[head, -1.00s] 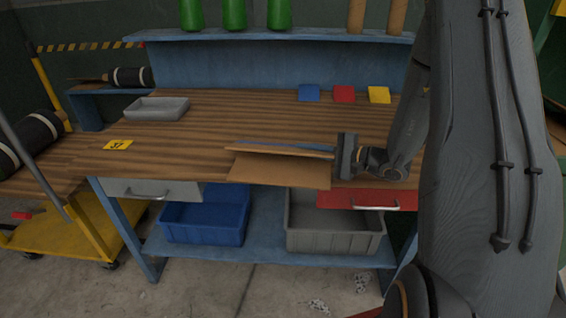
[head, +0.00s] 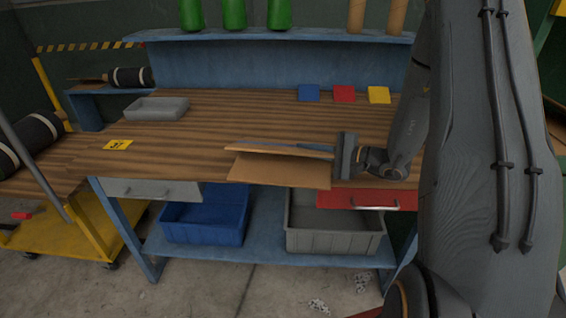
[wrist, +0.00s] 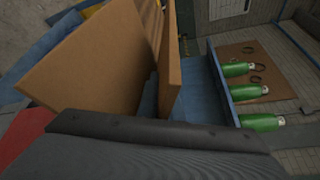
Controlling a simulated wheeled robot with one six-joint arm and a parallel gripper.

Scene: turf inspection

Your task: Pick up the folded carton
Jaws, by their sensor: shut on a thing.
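The folded carton (head: 278,169) is a flat brown board with one flap hanging over the front edge of the workbench and another part lying roughly level above it. In the wrist view the carton (wrist: 95,62) shows as two brown panels standing apart in a narrow V. My gripper (head: 340,156) is at the carton's right end in the head view, shut on it. The fingertips are mostly hidden behind the gripper body and the carton.
The wooden workbench (head: 225,115) holds a grey tray (head: 157,108), a yellow number tag (head: 118,144) and blue, red and yellow squares (head: 344,93) at the back. Green bottles (head: 234,14) stand on the shelf above. A blue bin (head: 205,222) and a grey bin (head: 333,232) sit below.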

